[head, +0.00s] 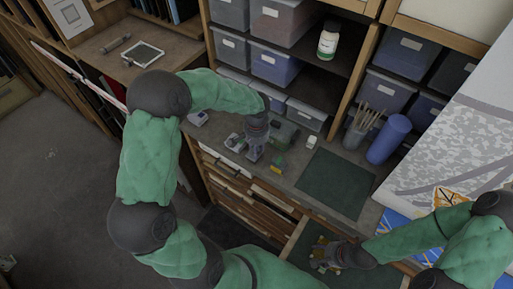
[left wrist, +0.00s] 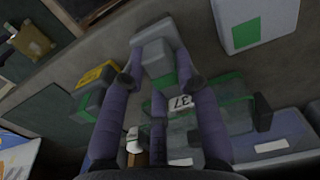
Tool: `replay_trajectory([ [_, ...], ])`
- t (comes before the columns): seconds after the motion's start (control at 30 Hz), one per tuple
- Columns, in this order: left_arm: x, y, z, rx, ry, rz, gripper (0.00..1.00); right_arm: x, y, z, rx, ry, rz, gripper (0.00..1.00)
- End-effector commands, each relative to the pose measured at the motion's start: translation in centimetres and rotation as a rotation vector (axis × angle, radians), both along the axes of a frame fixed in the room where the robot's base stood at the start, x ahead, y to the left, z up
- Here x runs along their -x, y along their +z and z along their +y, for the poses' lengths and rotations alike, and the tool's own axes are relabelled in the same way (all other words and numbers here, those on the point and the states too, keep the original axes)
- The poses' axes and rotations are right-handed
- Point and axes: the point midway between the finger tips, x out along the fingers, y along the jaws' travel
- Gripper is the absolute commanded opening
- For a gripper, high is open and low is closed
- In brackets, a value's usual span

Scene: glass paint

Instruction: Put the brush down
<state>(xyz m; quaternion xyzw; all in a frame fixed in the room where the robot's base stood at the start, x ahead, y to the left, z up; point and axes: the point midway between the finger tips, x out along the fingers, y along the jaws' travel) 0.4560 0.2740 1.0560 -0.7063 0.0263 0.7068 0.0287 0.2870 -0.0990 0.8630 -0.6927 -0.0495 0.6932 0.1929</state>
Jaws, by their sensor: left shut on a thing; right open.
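My left gripper (head: 255,149) is low over the counter. In the left wrist view, its fingers (left wrist: 160,80) are on either side of a grey block (left wrist: 154,40) with a green patch, and they are shut on it. I cannot make out a brush in this gripper. Several brushes (head: 367,117) stand upright in a cup (head: 353,138) at the back of the counter.
A yellow-and-grey block (left wrist: 95,88), a white block with a green square (left wrist: 254,22) and a translucent green box (head: 283,131) crowd the left gripper. A blue cylinder (head: 388,139) stands near the cup. A dark green mat (head: 335,183) lies clear on the counter.

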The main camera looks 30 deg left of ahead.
Motion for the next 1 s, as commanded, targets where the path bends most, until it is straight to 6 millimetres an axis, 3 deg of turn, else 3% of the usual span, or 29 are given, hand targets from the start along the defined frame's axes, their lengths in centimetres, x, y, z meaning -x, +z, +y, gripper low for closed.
replay_trajectory([
  [0.17, 0.0, -0.4, 0.0, 0.0, 0.0, 0.0, 0.0, 0.0, -0.4, 0.0, 0.0, 0.0, 0.0, 0.55],
  [0.2, 0.0, -0.3, 0.0, 0.0, -0.001, 0.0, 0.43, 0.0, -0.3, 0.0, 0.0, 0.0, 0.0, 0.55],
  [0.27, 0.0, -0.3, 0.0, 0.0, -0.001, 0.0, 0.55, 0.0, -0.3, 0.0, 0.0, 0.0, 0.0, 0.55],
  [0.67, 0.0, 0.0, 0.0, 0.0, -0.001, 0.0, 0.55, 0.0, 0.0, 0.0, 0.0, 0.0, 0.0, 0.55],
  [0.77, -0.1, 1.0, 0.0, -0.001, 0.0, -0.003, 0.55, 0.0, 0.1, 0.0, 0.0, 0.0, 0.0, 0.55],
  [1.0, -0.1, 5.7, 0.0, -0.002, -0.001, -0.005, 0.55, 0.0, 0.2, 0.0, 0.0, 0.0, 0.0, 0.55],
])
